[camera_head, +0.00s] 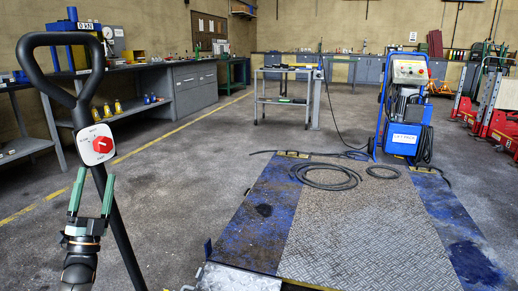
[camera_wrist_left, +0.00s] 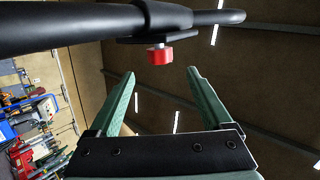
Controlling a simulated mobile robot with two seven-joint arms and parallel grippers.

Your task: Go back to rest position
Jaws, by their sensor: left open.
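The trolley jack's black handle (camera_head: 118,222) rises at the left of the head view and ends in a looped grip (camera_head: 27,62). A white plate with a red knob (camera_head: 103,145) is fixed on the handle below the loop. My left gripper (camera_head: 96,176) is open and empty, just below the knob in the head view, fingers pointing up. In the left wrist view the open fingers (camera_wrist_left: 161,74) point toward the red knob (camera_wrist_left: 160,57) and the dark handle (camera_wrist_left: 70,32), apparently without touching. My right gripper is out of view.
A blue-edged ramp plate (camera_head: 350,225) with coiled hoses lies on the floor. A blue machine (camera_head: 407,105) and red jacks (camera_head: 492,110) stand at the right. A workbench (camera_head: 150,68) lines the left wall. The floor (camera_head: 175,185) between bench and plate is clear.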

